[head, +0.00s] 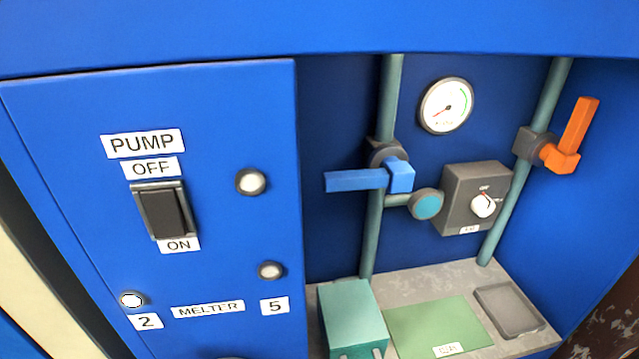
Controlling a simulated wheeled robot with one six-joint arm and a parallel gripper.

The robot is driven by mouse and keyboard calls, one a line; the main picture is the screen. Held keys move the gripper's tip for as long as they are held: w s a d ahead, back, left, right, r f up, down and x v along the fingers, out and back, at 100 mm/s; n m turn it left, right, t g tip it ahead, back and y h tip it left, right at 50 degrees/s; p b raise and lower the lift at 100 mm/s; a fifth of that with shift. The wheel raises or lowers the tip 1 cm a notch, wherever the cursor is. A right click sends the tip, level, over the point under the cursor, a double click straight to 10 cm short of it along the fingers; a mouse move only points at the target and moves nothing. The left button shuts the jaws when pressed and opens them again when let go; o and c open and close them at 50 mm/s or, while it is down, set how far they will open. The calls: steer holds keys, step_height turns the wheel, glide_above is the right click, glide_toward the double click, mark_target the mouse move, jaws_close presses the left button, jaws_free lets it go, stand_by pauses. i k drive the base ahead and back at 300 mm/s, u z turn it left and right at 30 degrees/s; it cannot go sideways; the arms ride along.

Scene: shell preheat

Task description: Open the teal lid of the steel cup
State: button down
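I cannot make out a steel cup for certain. A round teal disc (427,206) with a grey rim sits at the end of a short side pipe off the left vertical pipe; I cannot tell whether it is a lid. A teal box (352,312) stands on the grey ledge below, cut off by the bottom edge. A flat green mat (430,322) with a small, hard-to-read label lies to its right. My gripper is not in view.
The blue lever (357,180) points left and the orange lever (580,130) points up. A gauge (446,105), a grey knob box (473,198) and a dark grey tray (508,309) are in the recess. The pump switch panel (220,220) stands at left.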

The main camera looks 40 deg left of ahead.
mark_target(353, 326)
steer(key=u, duration=1.2)
